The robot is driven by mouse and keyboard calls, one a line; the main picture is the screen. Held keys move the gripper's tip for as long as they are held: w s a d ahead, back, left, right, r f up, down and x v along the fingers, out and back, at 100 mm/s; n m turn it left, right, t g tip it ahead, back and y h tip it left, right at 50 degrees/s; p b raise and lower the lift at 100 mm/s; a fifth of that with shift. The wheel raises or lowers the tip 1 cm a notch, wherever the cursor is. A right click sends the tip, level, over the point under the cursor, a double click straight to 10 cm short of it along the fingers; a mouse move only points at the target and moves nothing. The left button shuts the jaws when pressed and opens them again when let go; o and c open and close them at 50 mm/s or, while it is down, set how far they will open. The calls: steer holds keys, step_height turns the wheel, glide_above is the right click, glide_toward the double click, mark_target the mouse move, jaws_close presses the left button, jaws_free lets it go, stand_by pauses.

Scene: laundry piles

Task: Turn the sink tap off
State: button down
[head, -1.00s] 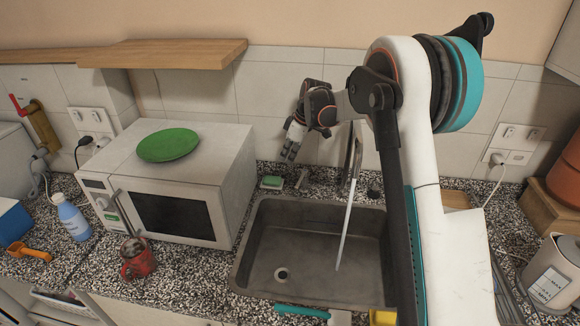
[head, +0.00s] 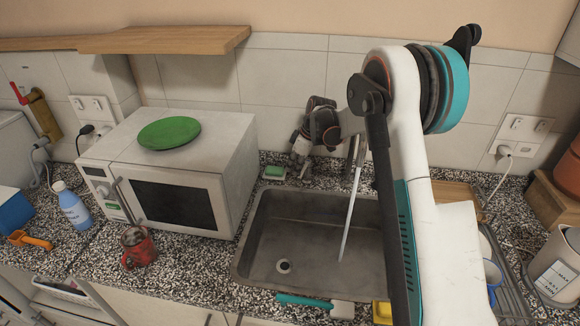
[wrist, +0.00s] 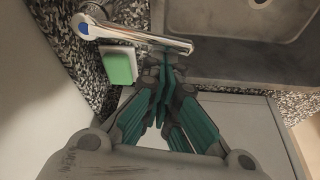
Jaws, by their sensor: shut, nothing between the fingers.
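The tap spout (head: 355,150) rises behind the sink, partly hidden by my arm, and a water stream (head: 349,215) runs down from it into the sink. My gripper (head: 300,163) is lowered behind the sink's back left corner, to the left of the spout. In the wrist view my gripper (wrist: 160,75) is shut and empty, its fingertips close to a long chrome tap part (wrist: 135,34) with a round end. I cannot tell whether they touch. The grey sink basin (head: 262,245) has a drain at its lower left.
A green and white sponge (head: 273,172) lies left of my gripper; it also shows in the wrist view (wrist: 118,68). A microwave (head: 175,200) with a green plate (head: 169,132) stands left of the sink. A red mug (head: 138,247) stands in front of it.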

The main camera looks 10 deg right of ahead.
steer(key=shift+s+d+b, duration=0.35)
steer(key=shift+s+d, duration=0.25)
steer(key=shift+s, duration=0.1)
steer(key=shift+r, duration=0.15)
step_height(320, 180, up, 9)
steer(key=s+a+r+m+t+h+b, duration=0.1)
steer(key=s+r+m+b, duration=0.15)
steer(key=s+r, duration=0.55)
steer(key=s+r+m+t, duration=0.15)
steer(key=s+m, duration=0.25)
steer(key=s, duration=0.9)
steer(key=s+f+m+t+h+b, duration=0.1)
steer(key=s+f+m, duration=0.1)
steer(key=s, duration=0.7)
steer(key=s+f+m+t+h+b, duration=0.1)
steer(key=s+f, duration=0.4)
steer(key=s, duration=0.5)
steer(key=shift+s+a+m+b, duration=0.15)
steer(key=shift+a+m+b, duration=0.15)
steer(key=shift+m+b, duration=0.45)
